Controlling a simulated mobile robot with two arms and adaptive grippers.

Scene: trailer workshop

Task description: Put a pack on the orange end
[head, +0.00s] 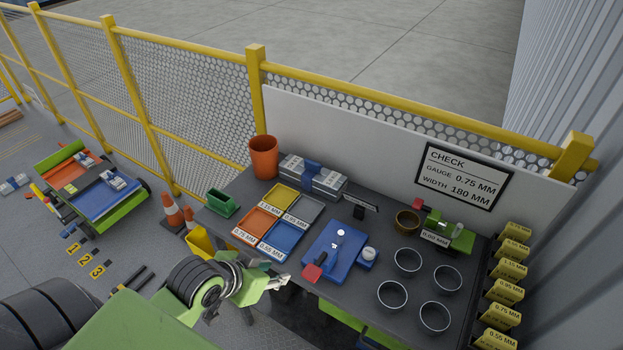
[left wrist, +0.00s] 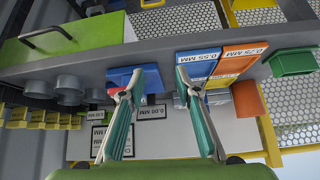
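Grey packs with a blue band (head: 313,177) lie in a row at the back of the bench. At far left, a low green cart (head: 98,212) has an orange end (head: 68,177) and a blue end (head: 100,200); a small grey pack (head: 81,161) appears on the orange part and another pack (head: 113,181) on the blue. My left gripper (head: 277,283) is in front of the bench, low beside the blue mat. In the left wrist view its fingers (left wrist: 158,100) are spread with nothing between them. My right gripper is not in view.
The bench (head: 375,285) carries coloured gauge mats (head: 258,223), a blue fixture (head: 333,250), several round cups (head: 408,260), a green bin (head: 222,203) and an orange bucket (head: 264,157). Cones (head: 172,211) stand between bench and cart. A yellow fence (head: 170,45) runs behind.

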